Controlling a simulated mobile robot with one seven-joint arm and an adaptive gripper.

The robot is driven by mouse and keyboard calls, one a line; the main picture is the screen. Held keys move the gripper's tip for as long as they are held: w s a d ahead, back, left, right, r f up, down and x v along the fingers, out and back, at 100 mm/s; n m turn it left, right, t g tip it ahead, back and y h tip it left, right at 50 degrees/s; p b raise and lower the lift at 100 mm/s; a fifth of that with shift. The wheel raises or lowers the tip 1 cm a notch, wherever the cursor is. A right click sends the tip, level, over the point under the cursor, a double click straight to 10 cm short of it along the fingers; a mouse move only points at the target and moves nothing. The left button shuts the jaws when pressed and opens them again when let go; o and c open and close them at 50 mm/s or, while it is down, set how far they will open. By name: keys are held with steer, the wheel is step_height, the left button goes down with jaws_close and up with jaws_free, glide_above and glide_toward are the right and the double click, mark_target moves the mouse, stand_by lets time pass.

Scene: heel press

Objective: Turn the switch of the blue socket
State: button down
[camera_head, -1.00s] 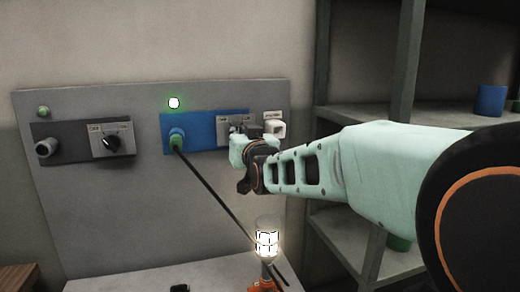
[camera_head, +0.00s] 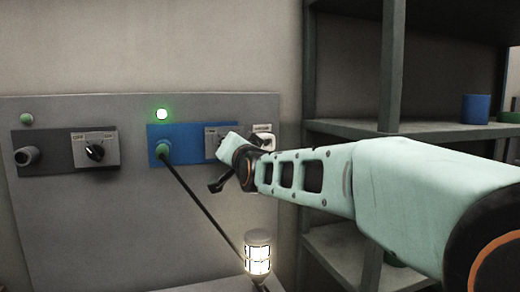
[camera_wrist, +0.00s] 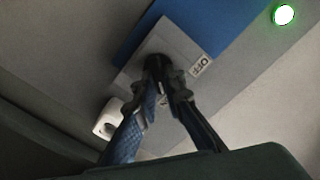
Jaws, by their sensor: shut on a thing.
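The blue socket (camera_head: 190,132) is on the grey upright board, with a green plug (camera_head: 163,150) in it and a grey switch plate at its right end. A lit light (camera_head: 161,114) with a green glow is above it. In the wrist view the switch plate (camera_wrist: 185,50) shows an "OFF" label beside the black switch knob (camera_wrist: 157,62). My gripper (camera_wrist: 160,82) is shut on the knob, its fingertips hiding part of it. In the head view my gripper (camera_head: 222,148) covers most of the switch, so its exact angle is unclear.
A dark socket (camera_head: 45,150) with its own switch (camera_head: 95,150) is at the left. A white fixture (camera_head: 263,137) sits just right of my gripper. A black cable (camera_head: 205,205) runs down to a lit caged lamp (camera_head: 258,258). Grey shelves (camera_head: 350,128) stand at the right.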

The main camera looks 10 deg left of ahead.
stand_by(0.3)
steer(key=c, duration=2)
jaws_free()
steer(key=shift+r, duration=5)
